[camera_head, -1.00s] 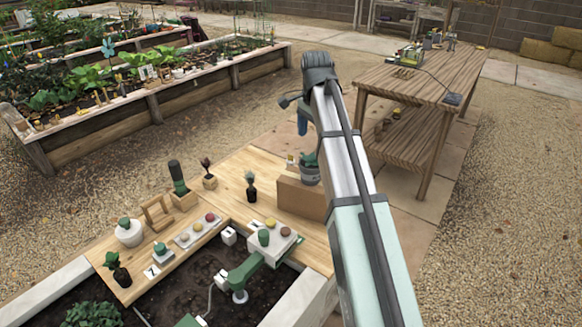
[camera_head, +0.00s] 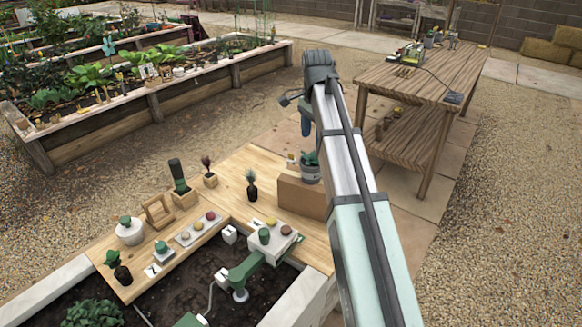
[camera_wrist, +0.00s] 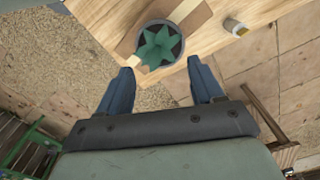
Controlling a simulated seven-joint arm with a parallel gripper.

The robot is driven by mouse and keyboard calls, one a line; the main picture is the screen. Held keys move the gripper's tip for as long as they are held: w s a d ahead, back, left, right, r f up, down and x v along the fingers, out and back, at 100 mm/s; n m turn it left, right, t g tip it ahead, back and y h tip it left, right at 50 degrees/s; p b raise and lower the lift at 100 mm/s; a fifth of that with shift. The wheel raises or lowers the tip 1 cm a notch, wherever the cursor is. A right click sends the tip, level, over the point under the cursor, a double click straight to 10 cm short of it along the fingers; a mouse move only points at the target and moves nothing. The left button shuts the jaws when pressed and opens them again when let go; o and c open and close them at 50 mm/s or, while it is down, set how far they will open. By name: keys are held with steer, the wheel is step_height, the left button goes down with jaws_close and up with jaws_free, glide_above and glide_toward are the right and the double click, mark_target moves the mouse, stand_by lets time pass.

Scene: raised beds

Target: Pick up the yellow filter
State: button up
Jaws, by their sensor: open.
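I cannot clearly identify a yellow filter. The nearest match is a small pale cylinder with a yellowish end (camera_wrist: 235,27), on the wooden board to the right of the potted plant in the wrist view. The potted green plant (camera_wrist: 160,45) lies just past the fingertips in the wrist view. In the head view one blue finger (camera_head: 306,122) shows above and behind the pot.
The pot (camera_head: 310,173) stands at the brown box (camera_head: 302,196). A small pale block (camera_head: 291,158) is beside it. Several plants, trays with coloured rounds and a wooden frame (camera_head: 158,212) occupy the board (camera_head: 240,172). A workbench (camera_head: 425,82) stands behind to the right.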

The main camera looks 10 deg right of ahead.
steer(key=w+a+f+m, duration=0.1)
steer(key=w+f+m, duration=0.15)
steer(key=w, duration=0.35)
steer(key=w+a+f+m, duration=0.1)
steer(key=w+f+m, duration=0.15)
steer(key=w, duration=0.25)
steer(key=m, duration=0.6)
glide_above(291, 159)
step_height(291, 159, down, 6)
steer(key=shift+r, duration=0.15)
steer(key=shift+w+f+m, duration=0.15)
steer(key=shift+f+m, duration=0.15)
steer(key=shift+f, duration=0.2)
step_height(291, 159, down, 13)
steer(key=shift+f, duration=0.1)
steer(key=c, duration=1.1)
